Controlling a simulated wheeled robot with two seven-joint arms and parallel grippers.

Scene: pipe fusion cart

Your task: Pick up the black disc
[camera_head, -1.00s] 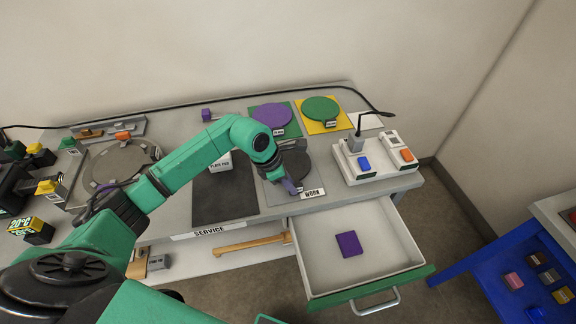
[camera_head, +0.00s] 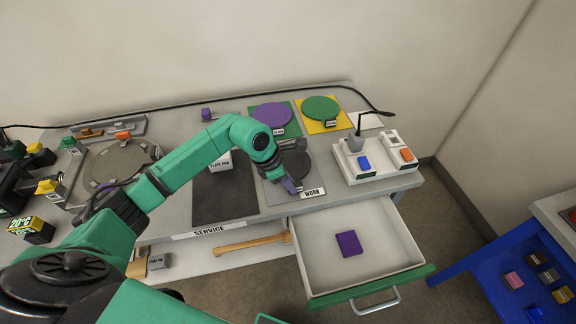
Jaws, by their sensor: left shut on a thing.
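The black disc (camera_head: 297,163) lies on a grey square pad marked WORN on the bench, in the head view. My left arm reaches across from the left, and my left gripper (camera_head: 288,182) is at the disc's near left edge. It is shut on the disc's rim. The gripper and wrist hide part of the disc, and I cannot tell whether it is lifted off the pad. My right gripper is not in view.
A purple disc (camera_head: 272,115) and a green disc (camera_head: 320,109) lie behind. A black mat (camera_head: 225,194) is left. A white box with buttons (camera_head: 374,163) stands right. An open drawer (camera_head: 385,250) with a purple block (camera_head: 348,244) juts out in front.

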